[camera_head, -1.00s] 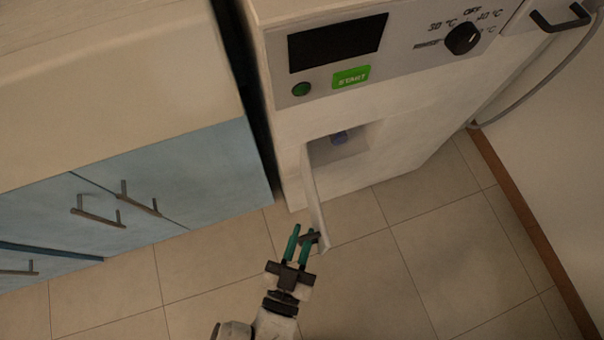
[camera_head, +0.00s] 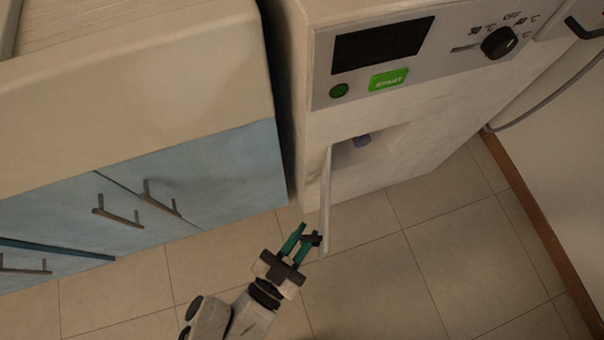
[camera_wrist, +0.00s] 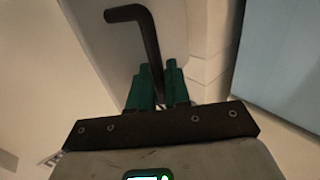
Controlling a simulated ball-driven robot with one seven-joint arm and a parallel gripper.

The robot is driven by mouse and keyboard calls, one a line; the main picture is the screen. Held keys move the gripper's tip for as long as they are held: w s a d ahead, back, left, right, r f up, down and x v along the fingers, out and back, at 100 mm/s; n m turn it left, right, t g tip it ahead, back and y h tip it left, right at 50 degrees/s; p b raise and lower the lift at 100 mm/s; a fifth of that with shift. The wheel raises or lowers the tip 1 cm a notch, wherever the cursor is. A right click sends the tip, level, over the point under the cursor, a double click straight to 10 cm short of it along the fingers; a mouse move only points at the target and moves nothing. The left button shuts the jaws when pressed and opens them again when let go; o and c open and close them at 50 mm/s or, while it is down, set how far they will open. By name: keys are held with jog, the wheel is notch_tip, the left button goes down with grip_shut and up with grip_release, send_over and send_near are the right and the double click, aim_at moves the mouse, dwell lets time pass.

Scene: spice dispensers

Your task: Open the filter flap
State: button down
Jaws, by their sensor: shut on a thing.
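The filter flap (camera_head: 325,205) is a pale panel low on the front of the white washing machine (camera_head: 440,125). It stands swung out from the machine, seen nearly edge-on in the head view.
A blue-fronted cabinet (camera_head: 220,180) with metal handles stands to the left, a narrow dark gap from the machine. A wall with a brown baseboard (camera_head: 535,215) is at right. The tiled floor (camera_head: 390,280) in front is clear.

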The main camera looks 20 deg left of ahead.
jog(key=c, duration=1.3)
grip_release()
jog(key=shift+w+d, duration=0.1)
jog(key=shift+w, duration=0.05)
jog(key=s, duration=0.3)
jog(key=s+a+p, duration=0.1)
jog(key=s, duration=0.3)
jog(key=s+a, duration=0.1)
jog(key=s, duration=0.2)
jog(key=shift+s, duration=0.35)
